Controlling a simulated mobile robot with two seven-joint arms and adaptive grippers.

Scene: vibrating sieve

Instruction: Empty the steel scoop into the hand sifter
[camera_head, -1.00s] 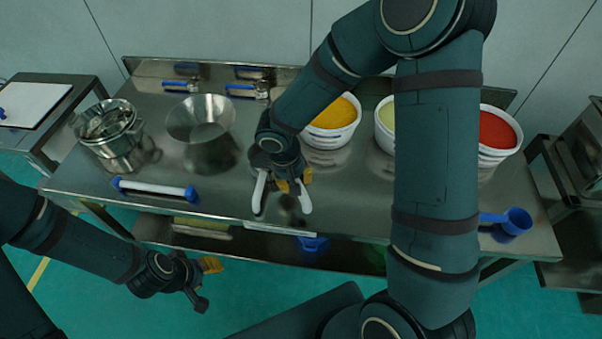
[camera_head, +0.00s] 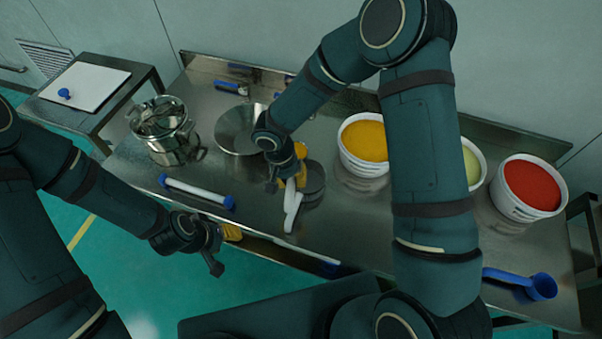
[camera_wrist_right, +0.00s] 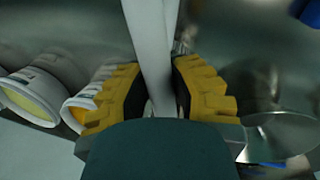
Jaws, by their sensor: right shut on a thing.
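My right gripper (camera_head: 290,178) is shut on a white handle (camera_head: 291,210), taken as the steel scoop's; in the right wrist view the handle (camera_wrist_right: 152,45) runs between the yellow-padded jaws. The scoop's bowl is not clearly visible, so its contents and tilt cannot be told. A wide steel bowl (camera_head: 232,128) is just left of the gripper. A steel pot-like vessel (camera_head: 165,148) with metal parts in its mouth stands farther left. I cannot tell which is the hand sifter. My left gripper (camera_head: 224,248) is open and empty in front of the table's front edge.
Tubs of yellow (camera_head: 365,140), pale (camera_head: 471,165) and red (camera_head: 533,185) material stand along the right. A blue scoop (camera_head: 525,284) lies at the right front. A white bar with blue ends (camera_head: 195,190) lies at the left front. A side table holds a white board (camera_head: 88,88).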

